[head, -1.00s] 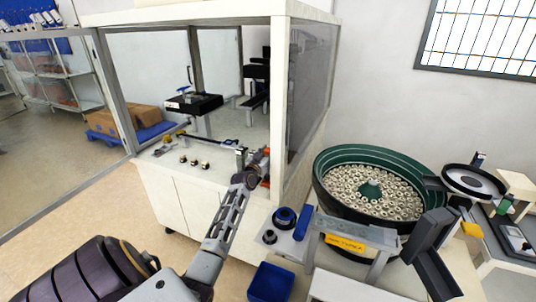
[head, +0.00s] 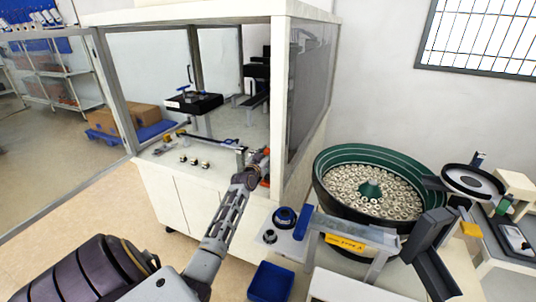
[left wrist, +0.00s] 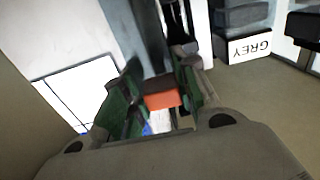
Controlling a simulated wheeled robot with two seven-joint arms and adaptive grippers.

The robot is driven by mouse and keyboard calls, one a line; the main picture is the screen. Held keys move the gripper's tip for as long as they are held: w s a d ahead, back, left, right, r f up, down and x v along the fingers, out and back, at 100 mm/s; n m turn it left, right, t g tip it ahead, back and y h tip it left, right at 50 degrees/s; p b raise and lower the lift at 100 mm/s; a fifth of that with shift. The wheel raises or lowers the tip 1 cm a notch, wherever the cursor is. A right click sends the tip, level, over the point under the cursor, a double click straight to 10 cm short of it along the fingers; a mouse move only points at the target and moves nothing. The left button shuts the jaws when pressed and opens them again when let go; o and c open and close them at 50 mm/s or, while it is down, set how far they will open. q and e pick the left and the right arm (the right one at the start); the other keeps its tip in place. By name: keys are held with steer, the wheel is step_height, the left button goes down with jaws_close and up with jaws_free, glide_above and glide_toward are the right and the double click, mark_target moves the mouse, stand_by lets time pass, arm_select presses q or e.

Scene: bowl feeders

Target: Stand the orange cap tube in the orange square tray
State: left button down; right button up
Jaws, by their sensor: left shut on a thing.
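My left gripper (head: 261,160) reaches over the right end of the white cabinet's counter, near the corner post. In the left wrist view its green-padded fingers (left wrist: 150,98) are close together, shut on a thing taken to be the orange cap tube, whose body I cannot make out. An orange block (left wrist: 163,100) with a darker top shows between the fingers; I cannot tell whether it is the cap or the tray. In the head view an orange-red patch (head: 264,182), perhaps the orange square tray, shows just right of my wrist, mostly hidden. My right gripper is out of view.
The white corner post (head: 278,110) and glass side panel stand close to the gripper's right. Several small parts (head: 194,162) lie on the counter to its left. A green bowl feeder (head: 370,190) and a blue bin (head: 270,281) are at the right and front.

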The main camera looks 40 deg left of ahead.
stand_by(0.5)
arm_select(q)
steer(key=shift+f, duration=1.35)
stand_by(3.2)
steer(key=c, duration=1)
jaws_free()
steer(key=shift+c, duration=0.2)
steer(key=v, duration=1.2)
